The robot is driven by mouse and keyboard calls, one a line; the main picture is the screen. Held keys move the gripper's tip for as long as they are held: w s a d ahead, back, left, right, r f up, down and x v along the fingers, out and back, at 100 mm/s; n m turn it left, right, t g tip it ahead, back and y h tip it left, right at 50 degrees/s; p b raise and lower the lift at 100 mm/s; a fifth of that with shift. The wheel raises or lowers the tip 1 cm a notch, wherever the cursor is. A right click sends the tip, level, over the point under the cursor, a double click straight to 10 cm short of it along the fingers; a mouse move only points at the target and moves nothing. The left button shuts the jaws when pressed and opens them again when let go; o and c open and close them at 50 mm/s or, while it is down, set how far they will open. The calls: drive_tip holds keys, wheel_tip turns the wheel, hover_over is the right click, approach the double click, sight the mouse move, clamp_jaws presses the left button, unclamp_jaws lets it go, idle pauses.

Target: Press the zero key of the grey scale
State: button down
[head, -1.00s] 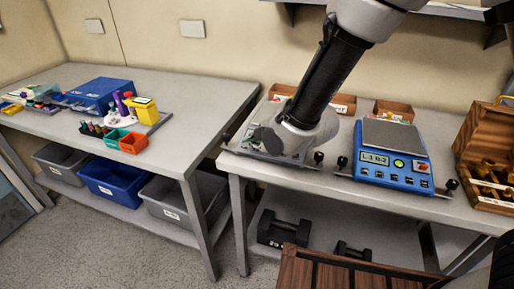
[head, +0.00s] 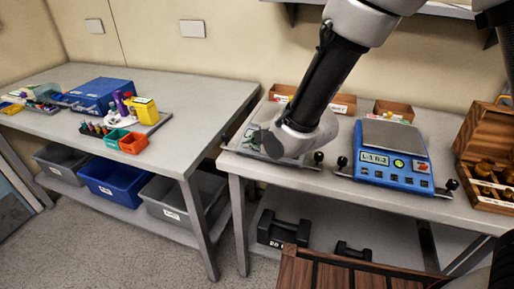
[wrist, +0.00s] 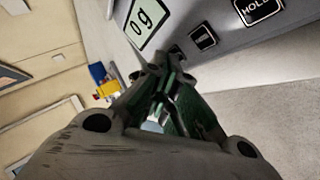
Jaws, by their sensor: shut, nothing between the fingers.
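The grey scale's front panel (wrist: 230,62) fills the upper right of the wrist view. Its display (wrist: 147,20) reads "0 g". Beside it are a dark key with a small unreadable label (wrist: 202,38) and a HOLD key (wrist: 258,8). Another dark key (wrist: 177,52) is partly hidden by my fingertips. My gripper (wrist: 160,68) is shut and empty, its tips close to that hidden key; I cannot tell whether they touch. In the head view my arm covers most of the grey scale (head: 247,137) on the right bench.
A blue scale (head: 393,178) stands to the right on the same bench (head: 330,183). A wooden box (head: 485,140) with brass weights is at the far right, and small brown boxes (head: 343,104) stand behind. The left bench (head: 190,95) holds a blue box and coloured items.

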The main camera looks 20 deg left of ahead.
drive_tip(key=shift+r, duration=0.1)
drive_tip(key=shift+s+r, duration=0.2)
drive_tip(key=shift+r, duration=0.4)
drive_tip(key=r, duration=0.2)
drive_tip(key=s+r, duration=0.1)
drive_tip(key=r, duration=0.2)
drive_tip(key=shift+s, duration=0.15)
idle(0.3)
drive_tip(key=shift+f, duration=0.1)
idle(0.4)
